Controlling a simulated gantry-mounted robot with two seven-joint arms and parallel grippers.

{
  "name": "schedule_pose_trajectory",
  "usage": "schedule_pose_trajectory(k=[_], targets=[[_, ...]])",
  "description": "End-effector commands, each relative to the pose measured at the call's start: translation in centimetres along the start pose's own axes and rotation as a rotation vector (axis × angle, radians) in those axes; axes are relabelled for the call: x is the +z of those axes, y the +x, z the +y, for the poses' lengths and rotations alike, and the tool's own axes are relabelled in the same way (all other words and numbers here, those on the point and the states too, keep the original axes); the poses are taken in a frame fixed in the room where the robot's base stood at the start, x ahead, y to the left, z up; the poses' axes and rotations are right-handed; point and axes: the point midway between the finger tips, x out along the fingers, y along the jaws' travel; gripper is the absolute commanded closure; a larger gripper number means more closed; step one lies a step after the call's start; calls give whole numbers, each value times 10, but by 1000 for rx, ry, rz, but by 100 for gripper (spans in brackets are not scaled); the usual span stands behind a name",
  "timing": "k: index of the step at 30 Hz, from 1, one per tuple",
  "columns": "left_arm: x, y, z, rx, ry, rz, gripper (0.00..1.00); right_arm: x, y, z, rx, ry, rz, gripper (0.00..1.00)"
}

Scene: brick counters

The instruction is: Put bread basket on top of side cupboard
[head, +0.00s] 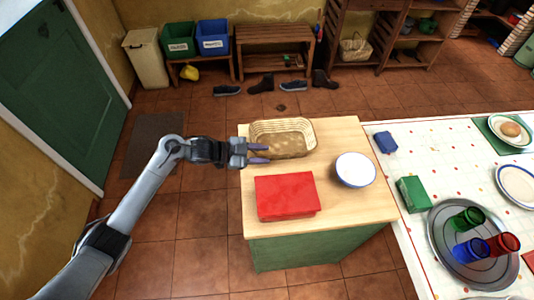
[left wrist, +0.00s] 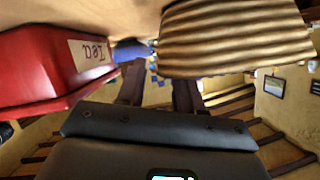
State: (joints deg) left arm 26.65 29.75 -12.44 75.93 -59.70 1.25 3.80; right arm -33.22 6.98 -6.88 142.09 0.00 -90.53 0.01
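The bread basket (head: 290,140), a tan woven oval, sits upright at the back left of the wooden top of a green cupboard (head: 345,205). Nothing shows inside it. My left gripper (head: 259,154) is at the basket's near left edge, its two fingers apart. In the left wrist view the basket (left wrist: 235,38) fills the upper right, beside the open fingers (left wrist: 160,92). Nothing shows between the fingers; I cannot tell whether one touches the basket. Which cupboard is the side cupboard is not clear. My right gripper is not in view.
A red tea box (head: 286,195) and a white bowl (head: 356,169) share the wooden top. A dining table (head: 408,160) with cups and plates adjoins on the right. A wooden bench (head: 275,38) and shelves (head: 350,40) stand along the back wall.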

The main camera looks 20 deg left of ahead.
Motion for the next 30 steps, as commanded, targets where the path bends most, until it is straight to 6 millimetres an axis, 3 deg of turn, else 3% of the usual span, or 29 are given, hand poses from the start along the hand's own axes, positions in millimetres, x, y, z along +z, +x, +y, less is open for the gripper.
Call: schedule_pose_trajectory(k=[9, 15, 30], targets=[[0, -60, 0, 0, 1, -4, 64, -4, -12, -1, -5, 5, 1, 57], [0, -85, 0, 1, -1, -3, 64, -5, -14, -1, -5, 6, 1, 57], [0, -95, 0, 1, 0, -1, 64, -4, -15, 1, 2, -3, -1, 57]])
